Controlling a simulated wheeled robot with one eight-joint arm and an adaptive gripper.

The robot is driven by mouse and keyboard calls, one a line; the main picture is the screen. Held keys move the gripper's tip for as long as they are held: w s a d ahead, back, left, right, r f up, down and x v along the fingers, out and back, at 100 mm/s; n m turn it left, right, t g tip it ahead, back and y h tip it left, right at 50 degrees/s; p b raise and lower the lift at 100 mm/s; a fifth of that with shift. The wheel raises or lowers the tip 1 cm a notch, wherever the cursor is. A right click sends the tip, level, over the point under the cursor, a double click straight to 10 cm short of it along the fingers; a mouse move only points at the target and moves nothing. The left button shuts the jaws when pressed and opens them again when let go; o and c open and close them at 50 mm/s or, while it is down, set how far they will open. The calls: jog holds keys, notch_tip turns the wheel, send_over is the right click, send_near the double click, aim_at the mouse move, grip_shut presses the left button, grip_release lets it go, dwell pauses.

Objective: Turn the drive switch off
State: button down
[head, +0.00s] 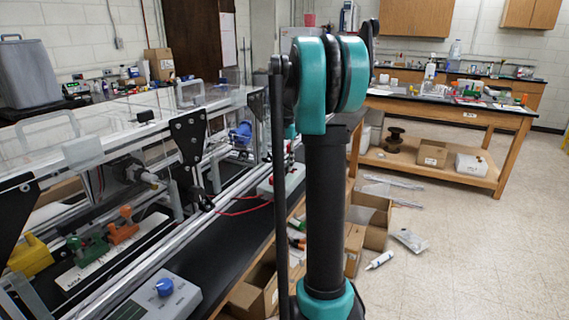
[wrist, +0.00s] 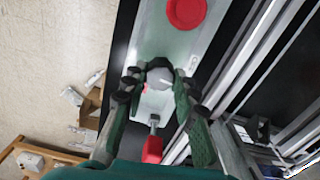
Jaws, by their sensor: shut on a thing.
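In the wrist view my gripper (wrist: 160,84) is shut on a round grey knob (wrist: 159,76), which looks like the drive switch. One finger lies on each side of it. The knob bears a pale line; its exact setting is hard to read. The knob stands on a pale grey-green control box (wrist: 143,48). A large red round button (wrist: 186,12) sits above the knob in the picture, and a red-ended lever or plug (wrist: 152,148) lies below it. In the head view a pale box (head: 291,181) shows partly behind my arm, which hides the gripper's contact.
The aluminium extrusion frame (head: 150,268) with clear panels runs along the bench. A box with a blue knob (head: 165,287), orange (head: 123,226) and green (head: 88,250) fixtures, and a red cable (head: 243,210) are near.

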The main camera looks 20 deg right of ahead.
aim_at(285, 165)
jog(key=n, duration=0.5)
jog(key=shift+n, duration=0.3)
jog(key=n, duration=0.4)
jog(key=shift+n, duration=0.4)
jog(key=c, duration=1.2)
grip_release()
jog(key=shift+r, duration=0.1)
notch_tip(285, 165, up, 12)
jog(key=shift+f, duration=0.1)
